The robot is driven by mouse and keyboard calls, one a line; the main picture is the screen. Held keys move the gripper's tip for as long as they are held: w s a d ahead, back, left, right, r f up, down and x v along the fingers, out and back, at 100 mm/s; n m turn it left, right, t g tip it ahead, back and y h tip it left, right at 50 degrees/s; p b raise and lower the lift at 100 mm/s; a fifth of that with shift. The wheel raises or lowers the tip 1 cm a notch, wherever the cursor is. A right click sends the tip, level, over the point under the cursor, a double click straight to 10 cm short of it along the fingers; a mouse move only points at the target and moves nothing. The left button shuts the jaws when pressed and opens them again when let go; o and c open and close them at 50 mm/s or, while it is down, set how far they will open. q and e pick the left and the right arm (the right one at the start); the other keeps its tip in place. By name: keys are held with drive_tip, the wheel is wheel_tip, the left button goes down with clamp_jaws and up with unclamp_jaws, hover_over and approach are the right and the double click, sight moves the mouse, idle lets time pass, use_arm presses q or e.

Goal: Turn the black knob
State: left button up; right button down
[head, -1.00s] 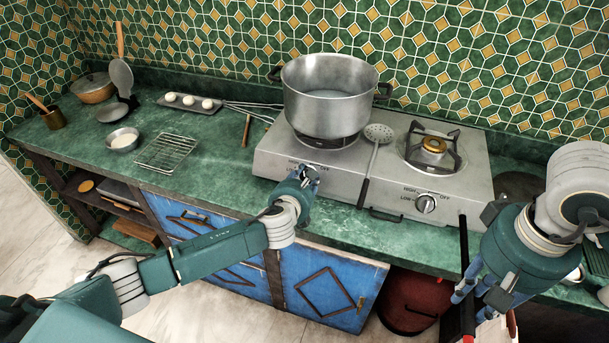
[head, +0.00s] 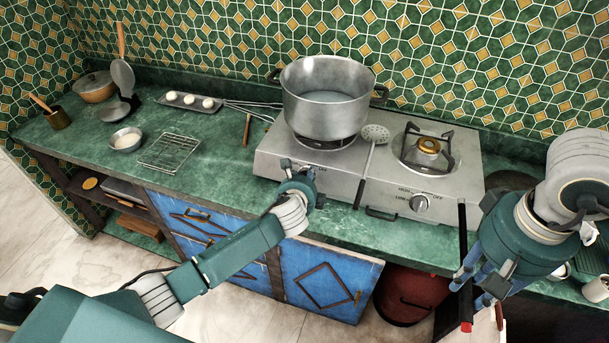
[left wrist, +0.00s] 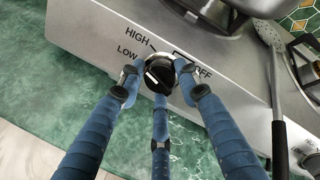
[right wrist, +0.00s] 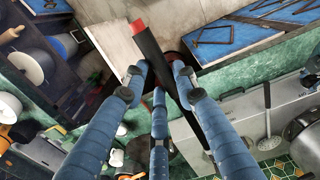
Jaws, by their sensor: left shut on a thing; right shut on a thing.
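The black knob (left wrist: 160,75) is on the front panel of the gas hotplate (head: 340,183), between the LOW and OFF labels in the left wrist view. Its pale mark faces the lower left. My left gripper (head: 300,178) hides it in the head view. The fingers of my left gripper (left wrist: 160,80) are closed around the knob. My right gripper (head: 472,290) hangs at the right, in front of the counter. It is shut on a black stick with a red end (right wrist: 155,55), held clear of the counter.
A steel pot (head: 328,100) stands on the left burner, with a skimmer (head: 372,145) beside it. The right burner (head: 427,150) is bare, with its own knob (head: 419,202) below. A wire rack (head: 168,152) and bowl (head: 124,140) lie on the left counter.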

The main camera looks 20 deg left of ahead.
use_arm(q)
drive_tip(key=shift+w+a+r+n+p, duration=0.1)
drive_tip(key=shift+w+r+n+p, duration=0.15)
drive_tip(key=shift+n, duration=0.7)
drive_tip(key=shift+w+a+r+n+p, duration=0.1)
drive_tip(key=shift+r+n+p, duration=0.25)
drive_tip(key=shift+n, duration=0.6)
drive_tip(key=shift+a, duration=0.1)
drive_tip(key=o, duration=1.1)
drive_tip(key=shift+f, duration=0.1)
drive_tip(key=shift+s+f, duration=0.15)
drive_tip(key=shift+f+g, duration=0.1)
drive_tip(key=shift+g, duration=0.2)
drive_tip(key=shift+s, duration=0.1)
drive_tip(key=v, duration=1.2)
